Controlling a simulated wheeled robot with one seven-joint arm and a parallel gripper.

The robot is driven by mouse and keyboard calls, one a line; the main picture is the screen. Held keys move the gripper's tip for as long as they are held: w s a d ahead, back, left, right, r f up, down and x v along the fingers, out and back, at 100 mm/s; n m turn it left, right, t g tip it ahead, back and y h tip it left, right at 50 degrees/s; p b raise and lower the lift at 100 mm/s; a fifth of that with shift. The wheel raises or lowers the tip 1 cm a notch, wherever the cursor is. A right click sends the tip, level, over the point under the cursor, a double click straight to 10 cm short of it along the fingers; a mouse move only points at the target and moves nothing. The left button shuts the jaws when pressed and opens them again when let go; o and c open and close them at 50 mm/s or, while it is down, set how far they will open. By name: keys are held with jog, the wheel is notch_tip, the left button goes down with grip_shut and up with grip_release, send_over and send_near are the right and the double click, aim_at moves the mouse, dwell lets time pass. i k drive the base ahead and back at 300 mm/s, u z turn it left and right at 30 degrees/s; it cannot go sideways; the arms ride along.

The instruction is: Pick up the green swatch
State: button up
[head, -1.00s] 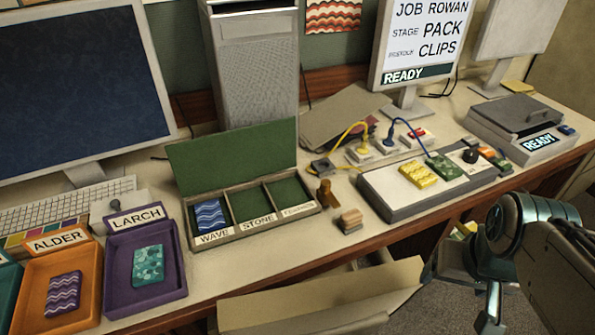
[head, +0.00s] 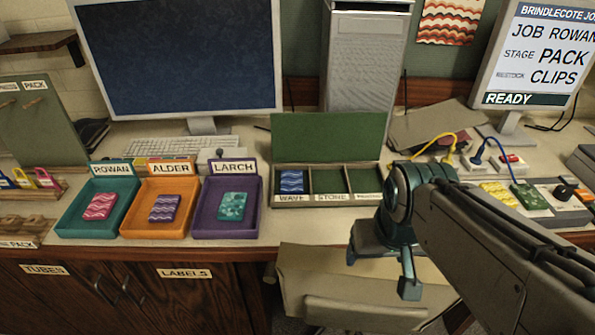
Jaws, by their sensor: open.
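A green-teal patterned swatch (head: 232,206) lies flat in the purple tray (head: 206,222) labelled LARCH. A pink wavy swatch (head: 101,206) lies in the teal tray (head: 66,222) labelled ROWAN, and a purple wavy one (head: 165,208) in the orange tray (head: 128,222) labelled ALDER. A blue wavy swatch (head: 292,182) is in the WAVE compartment of the green-lined box (head: 325,138). A small green piece (head: 531,196) sits on the grey panel at right. My gripper (head: 381,270) is open and empty, in front of the desk edge, right of the LARCH tray and apart from all swatches.
A chair (head: 350,285) stands before the desk below my gripper. A keyboard (head: 170,150) and monitor (head: 175,60) are behind the trays. Coloured padlocks (head: 45,179) stand at far left. Cables and a grey panel (head: 560,215) are at right.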

aim_at(531, 200)
jog(key=z, duration=1.65)
jog(key=k, duration=0.45)
jog(key=z, duration=1.25)
jog(key=i, duration=1.4)
jog(key=u, duration=0.85)
jog(key=i, duration=0.8)
jog(key=u, duration=0.95)
